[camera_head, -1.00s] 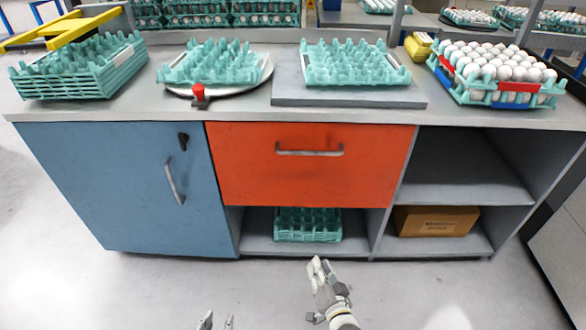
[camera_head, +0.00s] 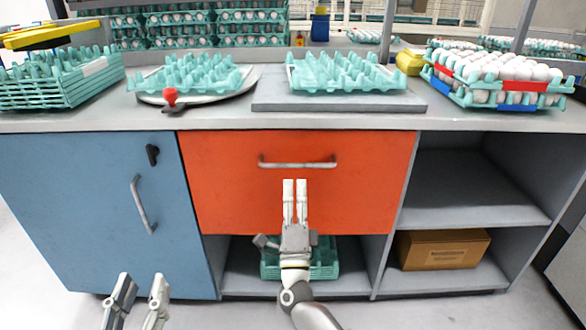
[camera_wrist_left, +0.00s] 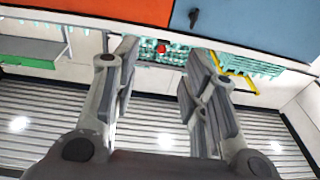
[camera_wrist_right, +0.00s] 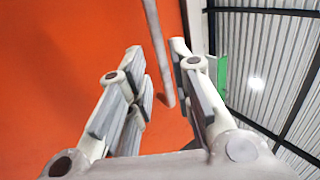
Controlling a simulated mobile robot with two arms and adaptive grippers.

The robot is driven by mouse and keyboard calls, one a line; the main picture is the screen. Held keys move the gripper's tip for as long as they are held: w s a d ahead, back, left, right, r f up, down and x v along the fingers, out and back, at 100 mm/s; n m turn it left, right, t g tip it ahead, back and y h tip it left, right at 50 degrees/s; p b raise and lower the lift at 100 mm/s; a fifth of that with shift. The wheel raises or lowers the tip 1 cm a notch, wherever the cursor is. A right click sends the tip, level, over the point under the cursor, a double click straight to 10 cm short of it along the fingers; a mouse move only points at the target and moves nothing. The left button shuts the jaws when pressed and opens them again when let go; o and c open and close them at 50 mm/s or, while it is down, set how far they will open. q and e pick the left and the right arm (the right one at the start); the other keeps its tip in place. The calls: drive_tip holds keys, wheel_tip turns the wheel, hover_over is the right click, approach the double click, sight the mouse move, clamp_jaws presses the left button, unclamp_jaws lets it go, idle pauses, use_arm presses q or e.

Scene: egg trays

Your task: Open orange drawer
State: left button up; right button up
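The orange drawer (camera_head: 240,205) is closed in the counter's middle, with a grey bar handle (camera_head: 298,163) across its upper part. My right gripper (camera_head: 295,186) is in front of the drawer, its fingertips just below the handle in the head view. In the right wrist view the handle (camera_wrist_right: 155,45) runs between the two spread fingers (camera_wrist_right: 158,55), with nothing gripped; I cannot tell whether they touch it. My left gripper (camera_head: 140,283) is open and empty, low in front of the blue door. Its spread fingers (camera_wrist_left: 158,60) also show in the left wrist view.
The blue door (camera_head: 90,200) is left of the drawer. A shelf below holds green trays (camera_head: 325,262); a cardboard box (camera_head: 440,250) sits in the open right compartment. The counter top (camera_head: 240,118) carries egg trays. Floor in front is clear.

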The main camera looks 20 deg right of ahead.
sight(294, 166)
drive_tip(key=x, duration=0.6)
drive_tip(key=shift+b, duration=0.3)
use_arm(q)
drive_tip(key=shift+s+d+r+t, duration=0.1)
drive_tip(key=shift+s+r+t, duration=0.1)
drive_tip(key=shift+r+t, duration=0.5)
drive_tip(key=shift+s+d+r+t, duration=0.15)
drive_tip(key=shift+r+t, duration=0.25)
drive_tip(key=shift+r, duration=0.6)
use_arm(e)
drive_tip(key=shift+w+d+r, duration=0.15)
drive_tip(key=shift+w+r, duration=0.1)
drive_tip(key=shift+w, duration=0.25)
use_arm(q)
drive_tip(key=shift+a, duration=0.1)
use_arm(e)
clamp_jaws()
